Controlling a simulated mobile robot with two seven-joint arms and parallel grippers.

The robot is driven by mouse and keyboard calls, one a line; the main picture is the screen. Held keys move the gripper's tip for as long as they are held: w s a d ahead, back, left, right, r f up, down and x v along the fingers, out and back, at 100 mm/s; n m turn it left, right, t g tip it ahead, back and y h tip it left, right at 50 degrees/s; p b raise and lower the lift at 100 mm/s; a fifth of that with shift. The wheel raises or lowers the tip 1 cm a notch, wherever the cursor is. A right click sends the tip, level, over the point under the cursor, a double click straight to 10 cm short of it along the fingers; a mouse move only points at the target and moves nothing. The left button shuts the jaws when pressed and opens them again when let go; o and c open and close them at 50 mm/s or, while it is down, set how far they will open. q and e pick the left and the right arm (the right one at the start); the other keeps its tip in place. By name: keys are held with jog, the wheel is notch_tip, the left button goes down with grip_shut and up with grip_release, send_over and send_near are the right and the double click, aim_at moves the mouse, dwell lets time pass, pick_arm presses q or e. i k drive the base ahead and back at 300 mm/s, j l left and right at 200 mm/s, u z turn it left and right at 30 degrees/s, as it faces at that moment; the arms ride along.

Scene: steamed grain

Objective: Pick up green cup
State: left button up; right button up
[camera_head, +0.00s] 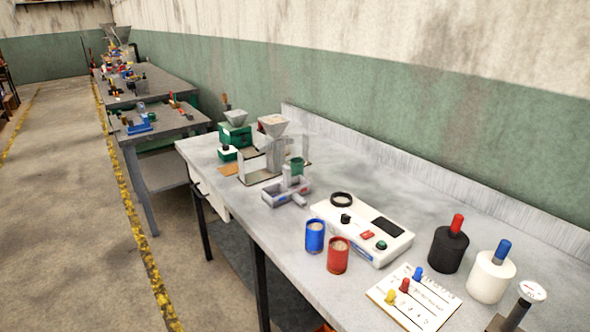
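The green cup (297,166) is small in the head view. It is at the right side of the grey grinder (274,150) with a funnel on top, on the grey workbench (255,215). It looks upright, and its lower part is partly hidden behind a grey post standing in front of it. What is inside it is too small to tell. Neither of my grippers shows in this view.
A grey tray (268,195) sits just in front of the cup. A blue cup (315,236) and a red cup (338,256), both filled, stand nearer, beside a white device (345,232). Black (447,250) and white (490,277) bottles and a card with pegs (424,303) are at right.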

aim_at(297, 170)
jog(key=i+j+z, duration=0.1)
jog(key=j, duration=0.25)
jog(key=i+j+z, duration=0.1)
jog(key=i+j, duration=0.35)
jog(key=j, duration=0.25)
jog(key=i+j+z, duration=0.15)
jog(key=j, duration=0.25)
jog(key=i+j+z, duration=0.1)
jog(key=j, duration=0.25)
jog(key=i+j+z, duration=0.1)
jog(key=i+j, duration=0.15)
jog(key=j, duration=0.15)
jog(key=i+j, duration=0.15)
jog(key=j, duration=0.3)
jog(key=z, duration=0.05)
